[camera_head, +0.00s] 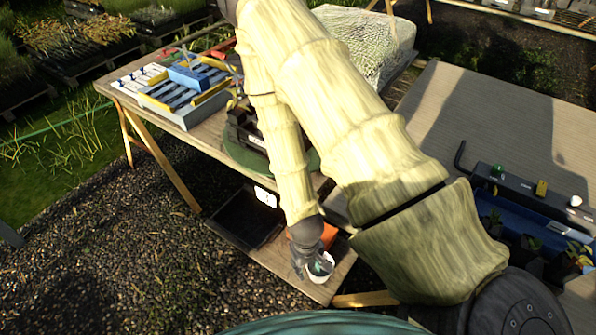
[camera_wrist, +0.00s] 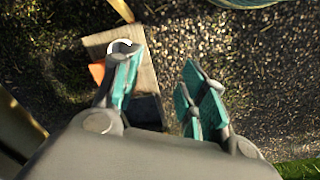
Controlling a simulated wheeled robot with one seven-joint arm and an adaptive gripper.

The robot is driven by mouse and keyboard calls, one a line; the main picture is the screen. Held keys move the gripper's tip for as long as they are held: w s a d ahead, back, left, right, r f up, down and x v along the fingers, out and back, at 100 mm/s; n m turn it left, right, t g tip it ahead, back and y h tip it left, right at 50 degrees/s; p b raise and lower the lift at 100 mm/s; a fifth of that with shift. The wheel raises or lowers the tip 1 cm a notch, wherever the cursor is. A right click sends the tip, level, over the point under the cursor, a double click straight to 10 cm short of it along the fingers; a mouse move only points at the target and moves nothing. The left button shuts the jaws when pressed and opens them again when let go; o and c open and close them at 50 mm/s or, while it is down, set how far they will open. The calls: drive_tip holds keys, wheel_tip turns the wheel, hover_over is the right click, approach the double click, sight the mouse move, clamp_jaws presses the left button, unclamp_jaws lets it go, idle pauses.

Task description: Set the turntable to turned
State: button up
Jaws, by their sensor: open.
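The turntable (camera_head: 235,150) is a green round disc on the wooden bench, left of centre in the head view. A dark tray with a pale label stands on it. My arm crosses in front and hides its right part and much of the tray. My gripper (camera_head: 312,266) hangs low beyond the bench's front edge, well below and to the right of the turntable, by a white-rimmed cup (camera_head: 321,264). In the wrist view my gripper (camera_wrist: 162,85) has its teal-padded fingers apart, with gravel showing between them. The turntable is not in the wrist view.
A low wooden shelf (camera_head: 338,280) holds the cup, an orange item (camera_head: 328,236) and a black tray (camera_head: 246,218). A yellow and blue rack (camera_head: 188,88) stands on the bench's left. A grey table (camera_head: 480,110) with a tool rail is at right. Gravel is clear at left.

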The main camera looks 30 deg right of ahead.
drive_tip(key=w+d+r+m, duration=0.1)
drive_tip(key=w+d+r, duration=0.2)
drive_tip(key=w+r, duration=0.45)
drive_tip(key=w+d+r+m, duration=0.1)
drive_tip(key=w+d+r, duration=0.25)
drive_tip(key=r, duration=0.65)
drive_tip(key=w+d+r+m, duration=0.1)
drive_tip(key=w+d+r, duration=0.2)
drive_tip(key=w+r, duration=0.5)
drive_tip(key=shift+y, duration=0.3)
drive_tip(key=shift+s+a+f+p, duration=0.1)
drive_tip(key=shift+s+f+p, duration=0.15)
drive_tip(key=shift+f, duration=1.3)
drive_tip(key=shift+s+f+p, duration=0.1)
drive_tip(key=shift+f+p, duration=0.1)
drive_tip(key=shift+f, duration=1.35)
drive_tip(key=shift+s+a+f+p, duration=0.1)
drive_tip(key=shift+s+f+p, duration=0.15)
drive_tip(key=shift+f, duration=1.3)
drive_tip(key=shift+d, duration=0.1)
clamp_jaws()
